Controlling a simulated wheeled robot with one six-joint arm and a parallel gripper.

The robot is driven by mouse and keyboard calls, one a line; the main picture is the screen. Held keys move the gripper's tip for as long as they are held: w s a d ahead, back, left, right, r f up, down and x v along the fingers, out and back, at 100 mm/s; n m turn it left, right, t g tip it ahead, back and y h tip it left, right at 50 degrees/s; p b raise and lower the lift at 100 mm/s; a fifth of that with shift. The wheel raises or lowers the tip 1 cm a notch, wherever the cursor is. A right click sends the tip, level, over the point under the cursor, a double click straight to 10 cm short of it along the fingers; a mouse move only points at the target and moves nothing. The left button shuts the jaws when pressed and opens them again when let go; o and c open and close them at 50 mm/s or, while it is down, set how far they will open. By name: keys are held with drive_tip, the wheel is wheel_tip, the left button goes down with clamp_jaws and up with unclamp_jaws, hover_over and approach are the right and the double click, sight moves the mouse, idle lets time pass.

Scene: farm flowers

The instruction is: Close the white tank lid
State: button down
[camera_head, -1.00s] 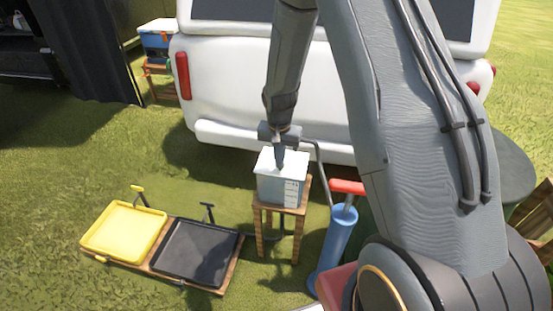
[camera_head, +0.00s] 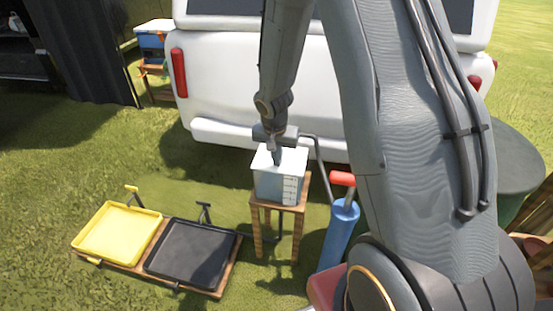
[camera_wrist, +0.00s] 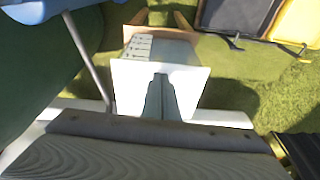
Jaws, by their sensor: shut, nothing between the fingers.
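The white tank lid (camera_head: 292,158) lies over the top of a small translucent tank (camera_head: 270,184) with scale marks on its side. I cannot tell whether the lid is fully seated. In the wrist view the lid (camera_wrist: 130,85) is a pale panel, with the marked tank wall (camera_wrist: 150,47) beyond it. My gripper (camera_head: 277,161) is shut and empty, pointing down at the lid's upper side. In the wrist view its fingertips (camera_wrist: 160,77) overlap the middle of the lid. Contact is hard to judge.
The tank stands on a small wooden stool (camera_head: 284,207). A white vehicle (camera_head: 230,70) is close behind. A blue pump with a red handle (camera_head: 336,235) stands at the right. Yellow (camera_head: 118,233) and black trays (camera_head: 190,253) lie on the left.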

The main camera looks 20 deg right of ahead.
drive_tip(key=shift+s+a+f, duration=0.1)
drive_tip(key=shift+s+f, duration=0.35)
drive_tip(key=shift+f, duration=0.05)
drive_tip(key=s+a+r+n+g+p, duration=0.1)
drive_tip(key=s+a+r+n, duration=0.1)
drive_tip(key=s+r, duration=0.7)
drive_tip(key=s+a+r+n+g+y+p, duration=0.1)
drive_tip(key=s+a+r+n+p, duration=0.1)
drive_tip(key=s+r+n, duration=0.3)
drive_tip(key=s+r, duration=0.4)
drive_tip(key=s, duration=0.4)
drive_tip(key=shift+s+a+r, duration=0.15)
drive_tip(key=shift+s+r, duration=0.15)
drive_tip(key=shift+s, duration=0.1)
